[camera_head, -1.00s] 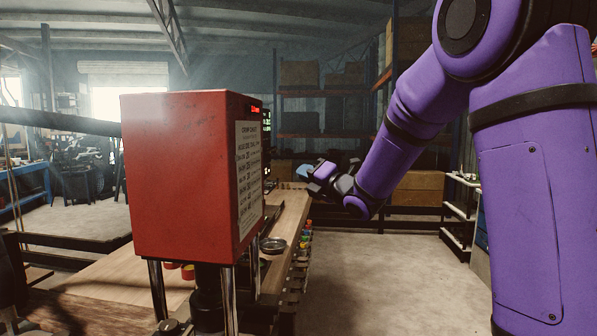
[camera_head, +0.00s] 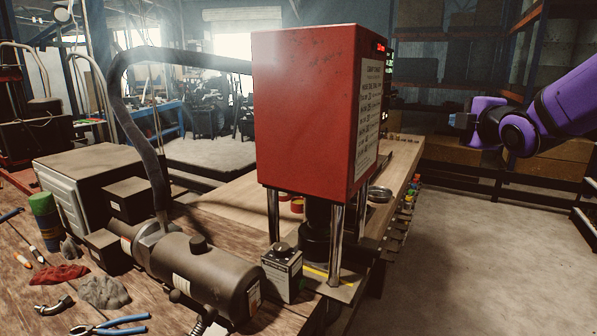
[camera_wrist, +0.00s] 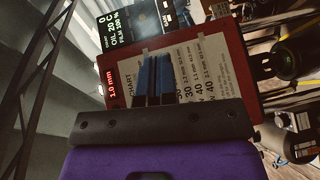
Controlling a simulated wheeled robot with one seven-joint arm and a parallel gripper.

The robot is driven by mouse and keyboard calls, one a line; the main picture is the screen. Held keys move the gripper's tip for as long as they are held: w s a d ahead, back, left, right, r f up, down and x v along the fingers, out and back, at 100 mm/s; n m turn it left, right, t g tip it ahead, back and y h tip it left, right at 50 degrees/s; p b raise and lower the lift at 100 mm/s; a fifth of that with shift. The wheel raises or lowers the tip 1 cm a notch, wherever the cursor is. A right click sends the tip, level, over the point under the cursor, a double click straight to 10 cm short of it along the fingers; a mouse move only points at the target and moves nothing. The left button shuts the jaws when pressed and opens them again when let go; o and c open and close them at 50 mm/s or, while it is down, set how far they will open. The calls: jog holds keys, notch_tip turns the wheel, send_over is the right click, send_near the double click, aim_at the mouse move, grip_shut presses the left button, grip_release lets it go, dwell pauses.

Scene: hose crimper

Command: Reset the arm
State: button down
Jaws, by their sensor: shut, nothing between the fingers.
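My gripper (camera_head: 461,121) is at the right in the head view, raised over the floor to the right of the bench and apart from everything. In the wrist view its blue fingers (camera_wrist: 154,80) are together with nothing between them. The red crimper (camera_head: 305,105) stands on chrome posts at the bench's edge in the head view. The wrist view shows the crimper's chart face (camera_wrist: 203,72) behind the fingers, with a red "1.0 mm" readout and a dark display above.
Shelving (camera_head: 527,50) stands at the back right. The floor (camera_head: 455,250) right of the bench is clear.

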jog(key=s+a+f+m+g, duration=0.1)
jog(key=s+f+m+g, duration=0.1)
jog(key=s+m, duration=0.4)
jog(key=s+a+f+m+g+h, duration=0.1)
jog(key=s+m+g, duration=0.4)
jog(key=s, duration=1)
jog(key=s+a+f+m+g, duration=0.2)
jog(key=s+f+m+g, duration=0.2)
jog(key=s+m, duration=0.3)
jog(key=s+f, duration=0.1)
jog(key=s, duration=0.3)
jog(key=shift+a+f, duration=0.15)
jog(key=shift+a, duration=0.25)
